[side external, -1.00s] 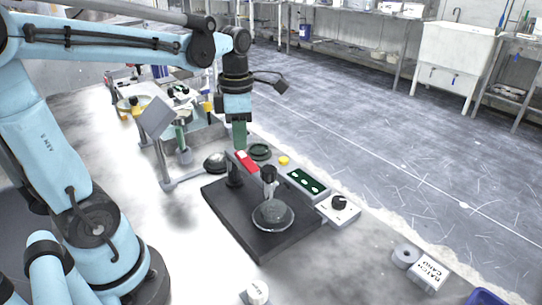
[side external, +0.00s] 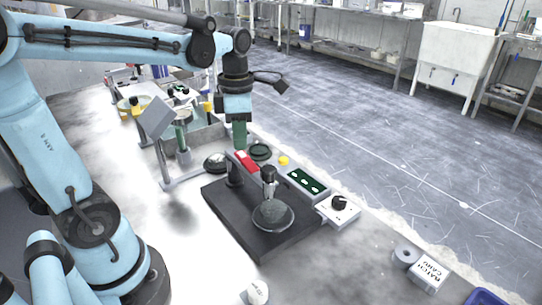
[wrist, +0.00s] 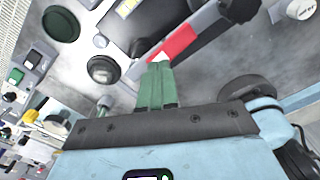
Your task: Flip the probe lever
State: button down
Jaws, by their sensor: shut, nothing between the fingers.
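The probe lever (side external: 246,161) is a bar with a red section, mounted on a dark post (side external: 234,175) that stands on a black base (side external: 222,208). A dark probe head (side external: 269,174) is at the lever's near end, above a round grey disc (side external: 272,216). My gripper (side external: 239,147) has green fingers pointing down, shut and empty, at the lever's far end. In the wrist view the fingertips (wrist: 156,68) are close to the pale end of the red bar (wrist: 178,44). I cannot tell whether they touch it.
A green-windowed box (side external: 308,181) and a white box with a black knob (side external: 338,210) stand right of the base. A tilted grey panel on a stand (side external: 158,117) is to the left. A roll and a batch card (side external: 428,272) lie at front right.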

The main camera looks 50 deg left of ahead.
aim_at(241, 154)
jog(key=shift+f, duration=1.05)
dwell(0.9)
jog(key=shift+r, duration=3.55)
jog(key=shift+f, duration=0.1)
jog(key=shift+f, duration=3.45)
jog(key=shift+r, duration=0.15)
notch_tip(241, 154, up, 10)
jog(key=shift+r, duration=0.2)
